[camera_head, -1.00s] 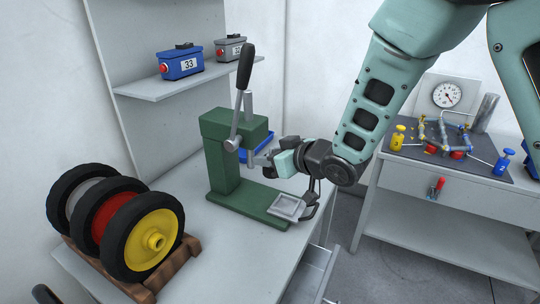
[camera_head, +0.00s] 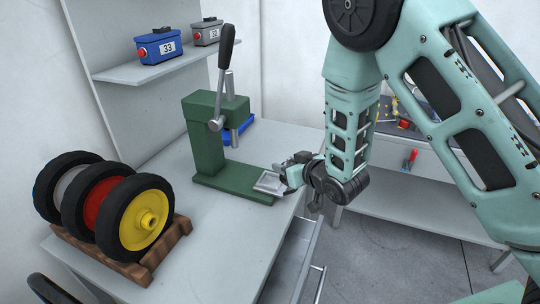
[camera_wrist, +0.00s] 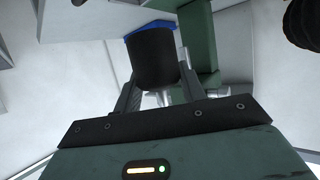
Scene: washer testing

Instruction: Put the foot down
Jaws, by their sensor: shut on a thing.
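The foot (camera_wrist: 155,57) is a dark, round, cup-like piece seen in the camera_wrist view. My gripper (camera_wrist: 157,88) is shut on it, with one finger at each side. In the camera_head view my gripper (camera_head: 288,173) is low, just right of the square silver tray (camera_head: 270,183) on the base of the green press (camera_head: 205,140). There I cannot clearly tell the foot from the dark gripper parts, nor whether it touches anything.
The press has a black-handled lever (camera_head: 226,48), pointing up. A rack (camera_head: 150,263) with three wheels stands at front left. A shelf (camera_head: 150,68) holds a blue box (camera_head: 158,47) and a grey box (camera_head: 206,32). An open drawer (camera_head: 303,262) sticks out below the worktop.

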